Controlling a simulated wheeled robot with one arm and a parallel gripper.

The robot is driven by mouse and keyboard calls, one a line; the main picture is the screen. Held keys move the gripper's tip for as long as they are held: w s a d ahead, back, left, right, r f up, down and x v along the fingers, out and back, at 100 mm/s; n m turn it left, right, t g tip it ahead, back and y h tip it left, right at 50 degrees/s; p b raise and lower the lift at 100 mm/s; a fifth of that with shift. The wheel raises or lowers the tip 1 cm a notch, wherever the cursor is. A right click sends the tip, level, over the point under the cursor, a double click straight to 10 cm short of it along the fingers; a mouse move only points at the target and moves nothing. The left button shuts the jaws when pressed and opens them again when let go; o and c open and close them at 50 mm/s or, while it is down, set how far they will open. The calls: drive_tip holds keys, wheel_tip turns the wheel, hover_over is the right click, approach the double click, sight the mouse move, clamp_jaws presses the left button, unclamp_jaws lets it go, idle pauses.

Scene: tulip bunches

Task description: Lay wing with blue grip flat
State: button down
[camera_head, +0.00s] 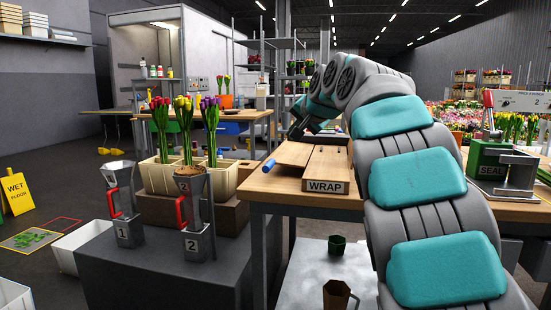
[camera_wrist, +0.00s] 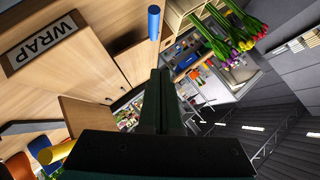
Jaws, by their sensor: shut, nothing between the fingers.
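The wing with the blue grip (camera_head: 293,154) is a wooden panel on the left of the wrapping board on the table. It looks roughly level with the board, though a slight tilt is hard to judge. Its blue grip (camera_head: 268,165) sticks out at the left edge, and shows at the top of the wrist view (camera_wrist: 153,22). My gripper (camera_head: 299,128) is above the wing's far part, apart from the blue grip. In the wrist view its fingers (camera_wrist: 160,75) are together and empty. My arm hides the board's right side in the head view.
The board's front carries a WRAP label (camera_head: 328,187). A yellow grip (camera_wrist: 57,152) shows at the lower left of the wrist view, by another wooden panel (camera_wrist: 88,114). Left of the table stand a tulip crate (camera_head: 160,178) and metal holders numbered 1 (camera_head: 122,205) and 2 (camera_head: 193,215).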

drive_tip(key=x, duration=0.3)
drive_tip(key=s+f+x, duration=0.1)
drive_tip(key=x, duration=0.3)
drive_tip(key=f+p+x, duration=0.1)
drive_tip(key=x, duration=0.3)
drive_tip(key=shift+s+a+f, duration=0.1)
drive_tip(key=shift+a, duration=0.1)
drive_tip(key=shift+a+f, duration=0.55)
drive_tip(key=shift+f, duration=0.05)
